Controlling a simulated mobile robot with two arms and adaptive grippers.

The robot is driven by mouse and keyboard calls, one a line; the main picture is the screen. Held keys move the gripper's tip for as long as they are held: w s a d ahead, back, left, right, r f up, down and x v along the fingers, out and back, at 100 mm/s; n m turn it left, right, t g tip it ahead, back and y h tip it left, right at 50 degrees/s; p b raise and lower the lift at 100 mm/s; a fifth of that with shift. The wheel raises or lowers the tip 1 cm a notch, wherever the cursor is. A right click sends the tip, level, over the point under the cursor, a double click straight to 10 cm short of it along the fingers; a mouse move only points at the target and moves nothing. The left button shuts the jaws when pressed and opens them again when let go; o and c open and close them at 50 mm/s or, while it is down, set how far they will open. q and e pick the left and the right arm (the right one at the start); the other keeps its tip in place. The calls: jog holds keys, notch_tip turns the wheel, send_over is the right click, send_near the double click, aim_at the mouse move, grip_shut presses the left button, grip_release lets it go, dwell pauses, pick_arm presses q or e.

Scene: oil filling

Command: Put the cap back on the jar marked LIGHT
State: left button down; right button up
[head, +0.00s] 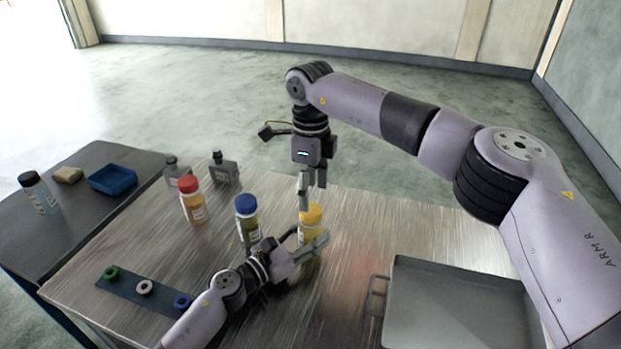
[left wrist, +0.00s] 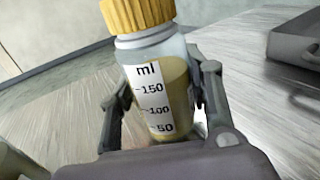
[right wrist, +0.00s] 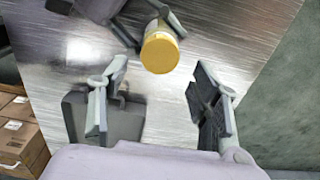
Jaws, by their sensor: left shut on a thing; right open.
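A jar with a yellow cap (head: 311,213) stands upright on the metal table, holding yellowish liquid. My left gripper (head: 308,246) is shut around its body; the left wrist view shows a finger on each side and an ml scale on the jar (left wrist: 152,95). The yellow cap (left wrist: 138,14) sits on the jar's top. My right gripper (head: 312,186) is open and empty, just above the cap, fingers down. In the right wrist view the yellow cap (right wrist: 160,52) lies beyond the open fingers. I cannot read the word LIGHT on any jar.
A blue-capped jar (head: 246,218) and a red-capped jar (head: 191,200) stand to the left, with two grey bottles (head: 223,172) behind. A dark strip (head: 128,283) holds green, white and blue rings. A grey tray (head: 455,310) lies at the right.

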aim_at(311, 210)
jog(key=shift+f, duration=2.7)
jog(key=shift+d, duration=0.1)
jog(key=c, duration=1.2)
jog(key=o, duration=1.4)
jog(key=shift+c, duration=0.2)
notch_tip(311, 210, up, 12)
